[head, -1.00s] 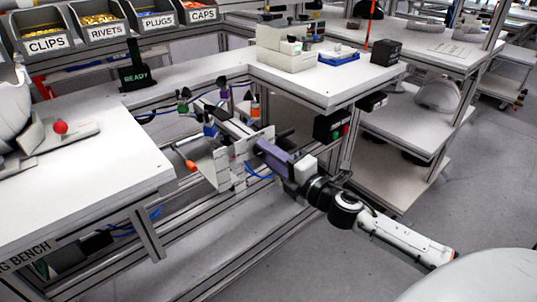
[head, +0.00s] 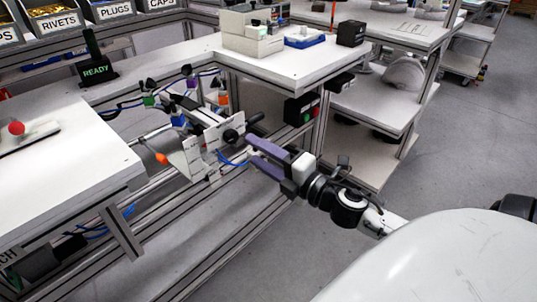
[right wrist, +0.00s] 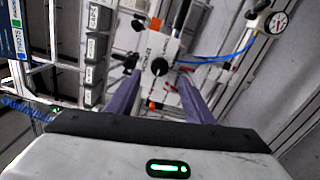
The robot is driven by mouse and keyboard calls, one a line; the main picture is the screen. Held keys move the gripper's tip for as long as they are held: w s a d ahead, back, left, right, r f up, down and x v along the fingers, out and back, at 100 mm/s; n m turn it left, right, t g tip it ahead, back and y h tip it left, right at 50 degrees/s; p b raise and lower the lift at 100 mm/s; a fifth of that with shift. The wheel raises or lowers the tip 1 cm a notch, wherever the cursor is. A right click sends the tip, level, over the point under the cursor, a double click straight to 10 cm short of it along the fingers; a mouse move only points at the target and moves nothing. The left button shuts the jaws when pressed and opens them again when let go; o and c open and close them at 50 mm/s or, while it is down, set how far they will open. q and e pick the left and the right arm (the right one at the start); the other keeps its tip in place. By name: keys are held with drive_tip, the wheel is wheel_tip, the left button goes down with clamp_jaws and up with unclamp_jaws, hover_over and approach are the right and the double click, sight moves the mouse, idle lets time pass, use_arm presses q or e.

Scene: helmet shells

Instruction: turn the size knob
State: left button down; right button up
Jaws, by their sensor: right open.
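The size knob (right wrist: 160,66) is a dark round knob on a white plate in the right wrist view, seen end-on. In the head view a dark round knob (head: 231,135) shows at the right end of the white fixture (head: 190,150). My right gripper (head: 250,150) has two purple fingers, spread apart and pointing at that end. In the right wrist view my right gripper (right wrist: 159,76) is open, with one finger on each side of the knob's picture. I cannot tell whether the fingers reach it. My left gripper is not in view.
A white bench (head: 70,165) stands left, and a table (head: 285,62) with boxes stands behind. A dark box with red and green buttons (head: 302,108) hangs near my right gripper. A blue cable (head: 233,161) loops below the fixture. A round gauge (right wrist: 280,22) shows at upper right.

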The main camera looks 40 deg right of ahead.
drive_tip(key=s, duration=0.3)
drive_tip(key=shift+s+d, duration=0.15)
idle(0.5)
drive_tip(key=s+a+f+m+g+h, duration=0.1)
drive_tip(key=s+a+f+m+g, duration=0.1)
drive_tip(key=s+a+f+m, duration=0.3)
drive_tip(key=f+m+g+p, duration=0.1)
drive_tip(key=f+m+g, duration=0.15)
drive_tip(key=f, duration=0.45)
drive_tip(key=s+a+f+m+g+h, duration=0.1)
drive_tip(key=s+a+f+m, duration=0.2)
drive_tip(key=f+m, duration=0.25)
drive_tip(key=s+a+f+m+g+y, duration=0.1)
drive_tip(key=s+a+f+m+g, duration=0.1)
drive_tip(key=s+a+f, duration=0.2)
drive_tip(key=s+a+f+m+g+y, duration=0.2)
drive_tip(key=s+a+f+m, duration=0.1)
drive_tip(key=a, duration=0.6)
wheel_tip(320, 180, down, 2)
drive_tip(key=shift+s+p, duration=0.35)
drive_tip(key=shift+s, duration=0.1)
